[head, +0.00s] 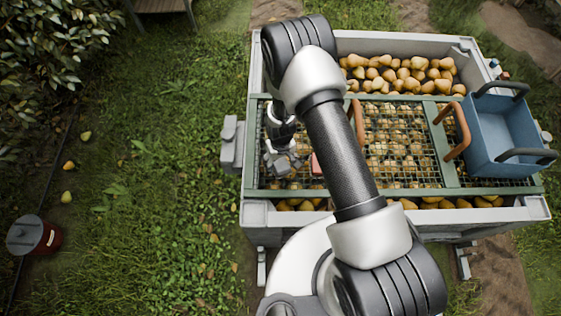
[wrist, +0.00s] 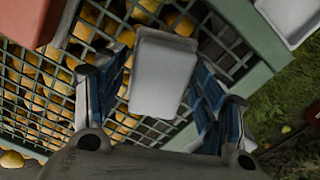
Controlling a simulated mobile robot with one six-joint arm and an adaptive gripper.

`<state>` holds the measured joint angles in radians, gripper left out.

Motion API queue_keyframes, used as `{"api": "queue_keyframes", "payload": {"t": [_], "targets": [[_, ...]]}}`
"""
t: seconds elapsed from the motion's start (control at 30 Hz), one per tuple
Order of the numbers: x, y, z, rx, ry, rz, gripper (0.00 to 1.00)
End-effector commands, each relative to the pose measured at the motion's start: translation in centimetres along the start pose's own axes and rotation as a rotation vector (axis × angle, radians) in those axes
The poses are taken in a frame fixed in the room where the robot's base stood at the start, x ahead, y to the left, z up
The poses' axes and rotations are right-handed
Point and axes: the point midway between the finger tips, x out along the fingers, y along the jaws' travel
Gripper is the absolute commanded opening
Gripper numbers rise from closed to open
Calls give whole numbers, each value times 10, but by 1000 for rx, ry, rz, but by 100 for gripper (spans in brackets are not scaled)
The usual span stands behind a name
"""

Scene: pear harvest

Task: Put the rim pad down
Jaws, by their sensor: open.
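A pale grey block, which I take to be the rim pad (wrist: 163,78), lies between the fingers of my gripper (wrist: 165,108) in the wrist view. It is by the green frame of the mesh cover. The fingers stand apart on either side of it, with gaps showing. I cannot tell whether its underside touches the mesh. In the head view my gripper (head: 284,163) is low over the left end of the mesh cover, and the pad cannot be made out clearly there.
The green mesh cover (head: 440,140) lies across a grey bin (head: 400,42) full of pears. A red object (head: 316,164) is close right of my gripper. A blue crate (head: 500,135) stands at the right end. A pale side bracket (head: 230,145) sticks out left.

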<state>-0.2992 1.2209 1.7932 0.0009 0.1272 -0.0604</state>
Motion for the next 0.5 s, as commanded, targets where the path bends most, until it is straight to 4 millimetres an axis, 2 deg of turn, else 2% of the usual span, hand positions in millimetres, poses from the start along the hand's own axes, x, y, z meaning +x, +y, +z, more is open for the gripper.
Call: {"api": "queue_keyframes", "payload": {"t": [0.17,0.27,0.5], "targets": [[-9,0,-1,0,1,0,65],[-26,0,-1,0,2,0,65],[-80,0,-1,0,2,0,65]]}}
